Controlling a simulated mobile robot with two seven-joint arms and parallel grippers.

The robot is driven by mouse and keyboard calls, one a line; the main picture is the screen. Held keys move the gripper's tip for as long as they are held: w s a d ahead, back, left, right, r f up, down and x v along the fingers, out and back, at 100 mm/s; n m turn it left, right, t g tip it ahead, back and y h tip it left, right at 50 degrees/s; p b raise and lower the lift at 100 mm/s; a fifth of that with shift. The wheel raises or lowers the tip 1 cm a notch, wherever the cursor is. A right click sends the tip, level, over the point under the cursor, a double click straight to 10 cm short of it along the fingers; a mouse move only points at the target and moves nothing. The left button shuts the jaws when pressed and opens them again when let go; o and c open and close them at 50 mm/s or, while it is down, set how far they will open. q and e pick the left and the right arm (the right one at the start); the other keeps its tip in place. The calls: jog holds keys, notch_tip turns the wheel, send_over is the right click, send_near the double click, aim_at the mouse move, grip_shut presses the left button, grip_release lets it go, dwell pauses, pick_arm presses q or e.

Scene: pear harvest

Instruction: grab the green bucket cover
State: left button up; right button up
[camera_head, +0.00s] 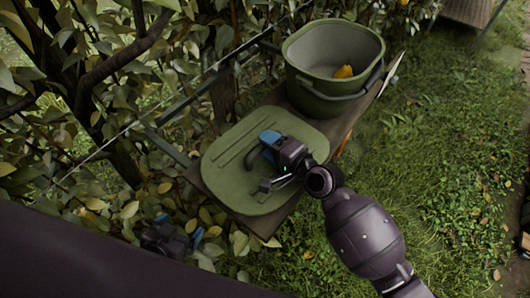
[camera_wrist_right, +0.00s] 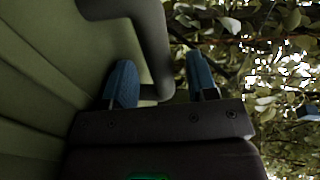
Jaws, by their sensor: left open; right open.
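The green bucket cover (camera_head: 227,183) is a flat rounded lid with grooves and a raised handle (camera_head: 254,162). It lies on a wooden board beside the bucket. My right gripper (camera_head: 268,146) is over the cover at its handle. In the right wrist view, the blue fingers of this gripper (camera_wrist_right: 162,82) stand apart, with part of the handle (camera_wrist_right: 153,45) in the gap between them. The cover's ribbed surface (camera_wrist_right: 45,75) fills the left of that view. I cannot tell if the fingers touch the handle. My left gripper (camera_head: 180,228) is open and empty among leaves at the lower left.
A green bucket (camera_head: 310,92) stands at the far end of the wooden board (camera_head: 268,222), with a yellow-orange pear (camera_head: 343,72) inside. Leafy branches (camera_head: 90,80) and a wire crowd the left side. Open grass (camera_head: 450,130) lies to the right.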

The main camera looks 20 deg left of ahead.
grip_shut()
dwell(0.3)
